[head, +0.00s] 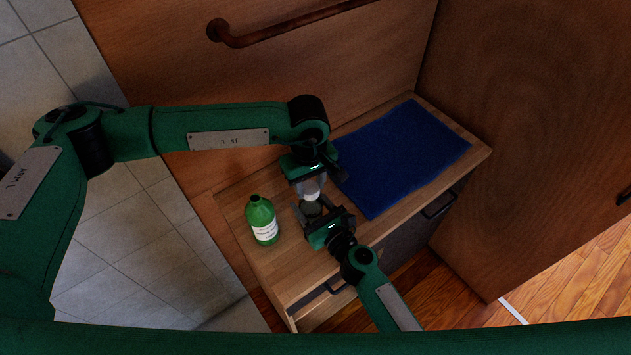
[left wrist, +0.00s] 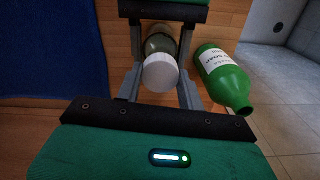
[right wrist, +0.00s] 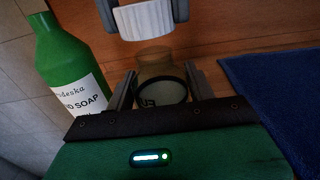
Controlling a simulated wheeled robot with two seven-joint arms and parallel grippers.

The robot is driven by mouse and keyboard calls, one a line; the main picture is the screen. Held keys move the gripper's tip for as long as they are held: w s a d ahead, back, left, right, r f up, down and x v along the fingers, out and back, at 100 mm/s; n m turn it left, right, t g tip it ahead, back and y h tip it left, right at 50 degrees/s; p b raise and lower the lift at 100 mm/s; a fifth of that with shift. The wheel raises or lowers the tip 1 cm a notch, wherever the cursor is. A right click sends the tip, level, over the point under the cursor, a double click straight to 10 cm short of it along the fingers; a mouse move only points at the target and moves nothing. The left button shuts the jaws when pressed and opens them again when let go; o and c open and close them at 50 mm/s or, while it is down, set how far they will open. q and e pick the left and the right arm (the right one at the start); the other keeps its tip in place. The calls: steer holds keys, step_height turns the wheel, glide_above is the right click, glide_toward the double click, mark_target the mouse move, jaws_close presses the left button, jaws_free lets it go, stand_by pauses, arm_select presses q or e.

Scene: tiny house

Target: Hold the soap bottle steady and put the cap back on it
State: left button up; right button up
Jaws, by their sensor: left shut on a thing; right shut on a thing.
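A white ribbed cap (head: 310,190) is between the fingers of my left gripper (head: 311,188), which is shut on it. The cap also shows in the left wrist view (left wrist: 160,72) and at the top of the right wrist view (right wrist: 146,18). My right gripper (right wrist: 162,88) is shut on a translucent, dark greenish bottle (right wrist: 155,63) with a pale label. The cap is over this bottle, with a small gap between them in the right wrist view. A green bottle labelled SOAP (head: 262,220) stands uncapped and unheld to the left; it also shows in the left wrist view (left wrist: 222,78).
The wooden cabinet top (head: 285,262) carries the bottles. A dark blue mat (head: 400,155) lies to the right of the grippers. A rail (head: 290,25) runs along the wooden panel behind. Bare wood shows in front of the green bottle.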

mark_target(311, 211)
arm_select(q)
steer(key=shift+f, duration=0.9)
steer(key=shift+f, duration=0.55)
steer(key=m, duration=0.9)
steer(key=shift+m, duration=0.4)
steer(key=m, duration=0.4)
steer(key=shift+w+d+m, duration=0.1)
steer(key=shift+m, duration=0.3)
steer(key=m, duration=0.6)
steer(key=shift+d, duration=0.1)
